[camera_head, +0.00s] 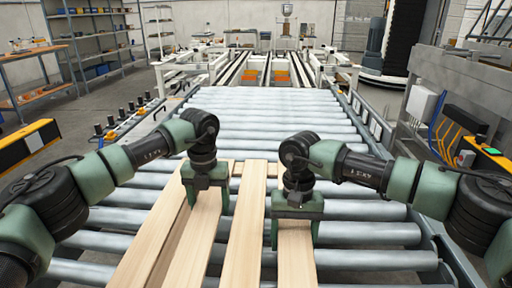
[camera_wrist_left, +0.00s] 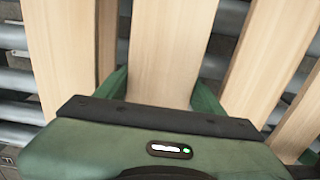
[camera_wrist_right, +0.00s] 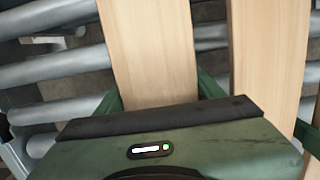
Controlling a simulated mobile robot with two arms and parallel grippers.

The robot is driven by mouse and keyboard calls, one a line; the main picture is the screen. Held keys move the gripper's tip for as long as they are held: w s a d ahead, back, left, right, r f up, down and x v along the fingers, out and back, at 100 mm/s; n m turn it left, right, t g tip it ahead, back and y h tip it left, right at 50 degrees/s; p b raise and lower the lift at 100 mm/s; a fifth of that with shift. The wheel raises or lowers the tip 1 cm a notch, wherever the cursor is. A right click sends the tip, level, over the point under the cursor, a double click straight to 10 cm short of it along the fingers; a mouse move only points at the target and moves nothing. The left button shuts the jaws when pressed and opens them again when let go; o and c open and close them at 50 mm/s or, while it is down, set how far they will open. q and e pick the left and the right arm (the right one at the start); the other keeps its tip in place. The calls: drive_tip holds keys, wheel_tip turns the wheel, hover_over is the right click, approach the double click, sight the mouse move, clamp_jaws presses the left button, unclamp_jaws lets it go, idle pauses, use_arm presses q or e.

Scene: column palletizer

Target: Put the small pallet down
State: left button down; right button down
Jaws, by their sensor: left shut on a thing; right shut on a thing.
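The small pallet (camera_head: 245,238) is made of pale wooden slats and lies over the roller conveyor in the head view, reaching toward the bottom edge. My left gripper (camera_head: 206,203) is shut on one of its slats (camera_wrist_left: 170,50), with a green finger on each side in the left wrist view. My right gripper (camera_head: 295,225) is shut on the right-hand slat (camera_wrist_right: 150,50), also straddled by green fingers in the right wrist view. The pallet looks roughly level. Its underside is hidden, so I cannot tell whether it touches the rollers.
The roller conveyor (camera_head: 270,115) runs ahead, with clear rollers beyond the pallet. Orange blocks (camera_head: 281,76) and rails lie at its far end. A shelf (camera_head: 95,40) stands at the left. A grey machine frame (camera_head: 440,90) with a yellow-black box (camera_head: 466,120) stands at the right.

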drive_tip(key=shift+f, duration=0.1)
